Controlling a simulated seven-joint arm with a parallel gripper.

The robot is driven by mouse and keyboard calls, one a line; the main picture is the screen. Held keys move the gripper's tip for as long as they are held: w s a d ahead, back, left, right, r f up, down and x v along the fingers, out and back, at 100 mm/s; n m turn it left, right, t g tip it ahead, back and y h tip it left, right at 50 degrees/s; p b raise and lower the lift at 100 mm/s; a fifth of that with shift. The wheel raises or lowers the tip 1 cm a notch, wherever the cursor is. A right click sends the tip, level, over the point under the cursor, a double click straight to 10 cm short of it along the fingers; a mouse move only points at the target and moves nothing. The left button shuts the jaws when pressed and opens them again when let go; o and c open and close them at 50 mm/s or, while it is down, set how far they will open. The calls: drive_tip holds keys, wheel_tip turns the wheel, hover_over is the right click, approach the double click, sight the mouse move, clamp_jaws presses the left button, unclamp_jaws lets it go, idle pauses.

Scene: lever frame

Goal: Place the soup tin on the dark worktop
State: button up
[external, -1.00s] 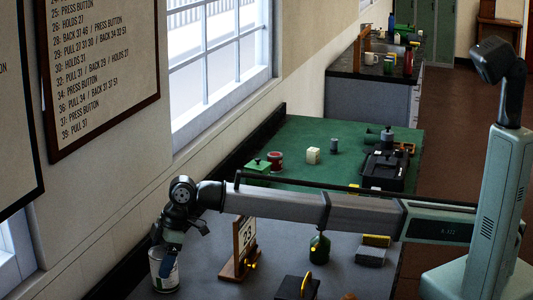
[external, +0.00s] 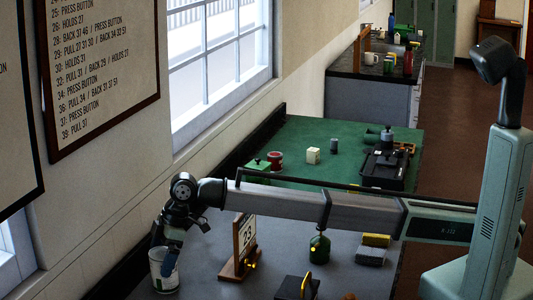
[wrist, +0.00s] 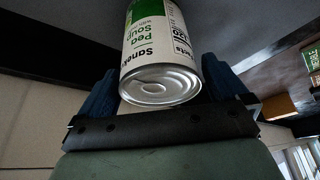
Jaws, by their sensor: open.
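The soup tin (external: 163,272), white with a green band, stands upright on the grey bench (external: 205,270) at the lower left of the external view. My gripper (external: 171,254) is at the tin's upper part. In the wrist view the tin (wrist: 160,60) shows its label and ridged metal end between the two blue fingers of my gripper (wrist: 162,88). The fingers are open, with gaps visible beside the tin. A counter with a dark worktop (external: 345,64) is at the back; I cannot tell which surface the task means.
A wooden stand with a number card (external: 243,240), a green bottle (external: 319,246) and a sponge-like block (external: 371,257) are on the grey bench. A dark box (external: 297,288) is at the front. The green bench (external: 300,135) beyond holds several items.

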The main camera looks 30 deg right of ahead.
drive_tip(key=v, duration=1.1)
